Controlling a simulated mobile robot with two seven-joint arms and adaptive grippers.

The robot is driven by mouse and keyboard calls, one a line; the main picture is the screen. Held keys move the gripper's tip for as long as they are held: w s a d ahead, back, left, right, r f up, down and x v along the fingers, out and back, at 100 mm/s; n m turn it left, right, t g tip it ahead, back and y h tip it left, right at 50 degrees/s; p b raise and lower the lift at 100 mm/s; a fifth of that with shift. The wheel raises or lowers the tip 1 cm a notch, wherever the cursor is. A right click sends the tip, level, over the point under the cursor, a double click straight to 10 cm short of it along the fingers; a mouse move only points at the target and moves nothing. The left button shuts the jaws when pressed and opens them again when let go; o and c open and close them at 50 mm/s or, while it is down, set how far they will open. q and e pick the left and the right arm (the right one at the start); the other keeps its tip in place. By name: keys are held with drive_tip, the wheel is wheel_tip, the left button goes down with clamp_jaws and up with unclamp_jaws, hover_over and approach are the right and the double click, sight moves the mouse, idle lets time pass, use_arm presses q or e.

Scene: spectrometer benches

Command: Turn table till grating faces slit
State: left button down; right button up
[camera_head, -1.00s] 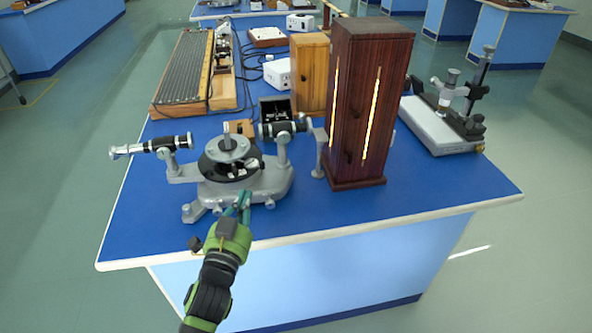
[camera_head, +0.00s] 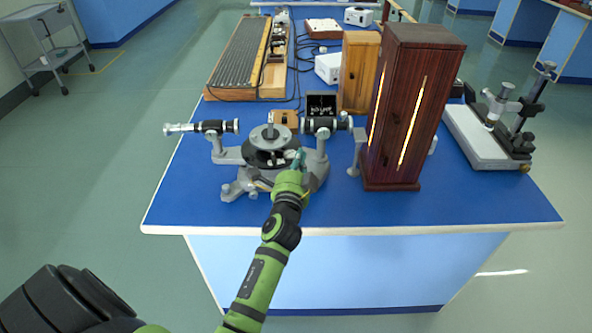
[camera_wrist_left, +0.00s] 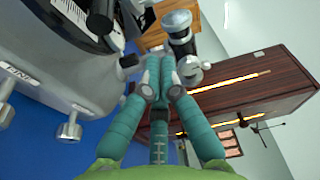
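The grey spectrometer (camera_head: 312,178) stands on the blue bench. Its round black-and-grey table (camera_head: 270,140) carries a grey post; I cannot make out the grating or its facing. A telescope tube (camera_head: 200,127) points left. The collimator tube (camera_head: 327,124) points right toward the tall dark wooden lamp box (camera_head: 420,110); its slit is too small to see. My left gripper (camera_head: 298,160) is at the table's near right edge. In the left wrist view its teal fingertips (camera_wrist_left: 158,76) are together, beside a small black knob (camera_wrist_left: 128,61), with no held object visible. My right gripper is not in view.
A lighter wooden box (camera_head: 358,75) stands behind the lamp box. A long ribbed apparatus (camera_head: 245,55) lies at the back left. A white-based instrument (camera_head: 485,140) stands at the right. The front right of the bench top is clear.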

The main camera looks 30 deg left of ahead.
use_arm(q)
drive_tip(key=s+a, duration=0.2)
drive_tip(key=shift+s+a+f+p, duration=0.2)
drive_tip(key=shift+s+p, duration=0.1)
drive_tip(key=shift+p, duration=0.1)
drive_tip(key=shift+s+a, duration=0.15)
drive_tip(key=shift+f, duration=0.15)
drive_tip(key=shift+s+a, duration=0.45)
drive_tip(key=shift+a, duration=0.1)
drive_tip(key=shift+w, duration=0.15)
